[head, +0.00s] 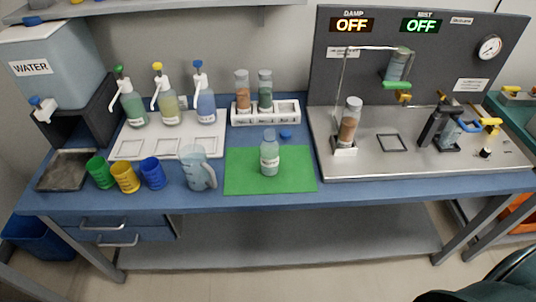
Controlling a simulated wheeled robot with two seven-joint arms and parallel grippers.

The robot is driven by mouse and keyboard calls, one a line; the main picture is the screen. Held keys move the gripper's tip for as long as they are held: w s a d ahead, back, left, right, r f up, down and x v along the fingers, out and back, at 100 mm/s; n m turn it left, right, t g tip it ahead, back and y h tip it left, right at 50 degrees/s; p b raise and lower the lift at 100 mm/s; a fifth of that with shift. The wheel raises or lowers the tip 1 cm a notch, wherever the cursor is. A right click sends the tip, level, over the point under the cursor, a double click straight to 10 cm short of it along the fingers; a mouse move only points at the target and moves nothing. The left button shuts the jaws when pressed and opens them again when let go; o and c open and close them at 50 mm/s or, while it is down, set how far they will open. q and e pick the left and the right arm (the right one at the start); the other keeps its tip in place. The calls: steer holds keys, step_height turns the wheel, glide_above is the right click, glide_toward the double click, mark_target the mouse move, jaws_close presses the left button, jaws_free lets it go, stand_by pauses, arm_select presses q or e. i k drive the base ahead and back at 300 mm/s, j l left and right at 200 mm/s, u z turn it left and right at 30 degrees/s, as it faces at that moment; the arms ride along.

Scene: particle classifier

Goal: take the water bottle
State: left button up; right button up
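A pale blue-green bottle (269,155) with a white label stands upright on the green mat (240,180) at the middle of the bench. Its label text is too small to read surely. A small blue cap-like piece (286,135) lies on the bench behind it. A large tank (60,75) labelled WATER, with a blue-handled tap (42,108), stands at the back left. Neither of my grippers is in view.
A clear jug (199,172) stands left of the mat, beside blue (152,174), yellow (125,178) and green (99,173) cups. Pump bottles (167,108) and a white rack (265,113) stand behind. The metal apparatus tray (400,168) is at right.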

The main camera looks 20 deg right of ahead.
mark_target(269, 146)
steer(key=i+l+u, duration=0.2)
steer(key=l+u, duration=0.25)
steer(key=l, duration=0.8)
steer(key=l+u, duration=0.5)
steer(key=l, duration=0.75)
